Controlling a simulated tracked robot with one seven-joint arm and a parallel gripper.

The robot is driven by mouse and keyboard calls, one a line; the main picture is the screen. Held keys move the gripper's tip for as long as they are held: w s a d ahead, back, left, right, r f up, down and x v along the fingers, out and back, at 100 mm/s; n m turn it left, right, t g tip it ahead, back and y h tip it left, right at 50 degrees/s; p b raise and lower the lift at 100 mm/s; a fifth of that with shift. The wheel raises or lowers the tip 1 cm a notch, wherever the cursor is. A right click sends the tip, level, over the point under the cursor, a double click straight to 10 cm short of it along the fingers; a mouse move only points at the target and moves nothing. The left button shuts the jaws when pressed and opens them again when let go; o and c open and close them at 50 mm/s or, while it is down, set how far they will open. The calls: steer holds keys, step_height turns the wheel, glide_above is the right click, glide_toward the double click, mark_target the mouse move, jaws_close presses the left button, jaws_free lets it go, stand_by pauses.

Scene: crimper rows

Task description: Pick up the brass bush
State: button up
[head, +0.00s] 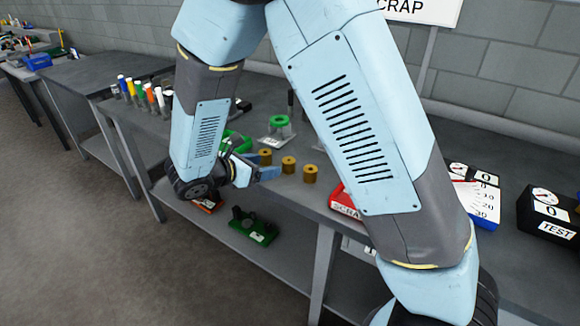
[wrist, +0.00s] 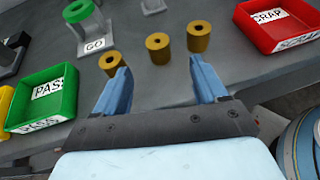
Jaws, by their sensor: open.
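Three brass bushes stand in a row on the grey bench: a left one (wrist: 110,64), a middle one (wrist: 158,48) and a right one (wrist: 198,37) in the wrist view. In the head view I see the middle bush (head: 289,165) and the right bush (head: 310,175) clearly; the left one (head: 265,156) is partly hidden by my gripper. My gripper (wrist: 160,68) is open and empty. The middle bush shows beyond the gap between the fingertips. The left fingertip overlaps the left bush in the picture; I cannot tell if they touch.
A green PASS tray (wrist: 68,98) is left of my gripper. A red SCRAP tray (wrist: 298,42) is at the right. A GO gauge with a green ring (wrist: 78,11) stands behind the bushes. The bench's front edge (wrist: 275,80) is near my gripper.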

mark_target(285, 163)
steer(key=x, duration=0.6)
steer(key=shift+d+f, duration=0.1)
steer(key=shift+x, duration=2.6)
steer(key=shift+w, duration=0.1)
steer(key=shift+c, duration=0.2)
steer(key=c, duration=1.2)
